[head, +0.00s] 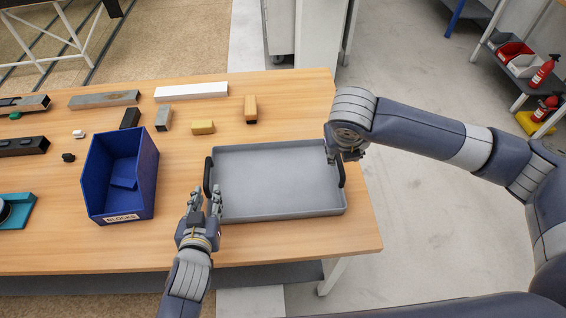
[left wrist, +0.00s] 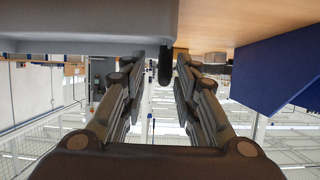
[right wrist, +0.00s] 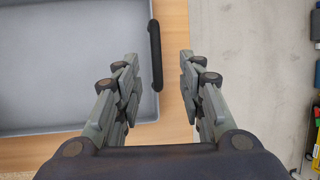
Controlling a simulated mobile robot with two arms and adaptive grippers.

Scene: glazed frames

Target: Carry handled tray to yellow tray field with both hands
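The grey handled tray (head: 280,180) lies flat on the wooden table, with a black handle at each short side. My left gripper (head: 205,201) is open at the tray's left handle (head: 208,176). In the left wrist view that handle (left wrist: 165,66) shows between the spread fingertips, with no clear contact. My right gripper (head: 334,152) is at the right handle (head: 341,170), partly hidden by its own arm. In the right wrist view its fingers are open, with the right handle (right wrist: 155,55) between them, nearer the left finger. I cannot make out a yellow tray field.
A blue bin (head: 120,175) marked BLOCKS stands left of the tray. The table's right edge is close to the tray. Grey floor (head: 420,225) lies beyond it.

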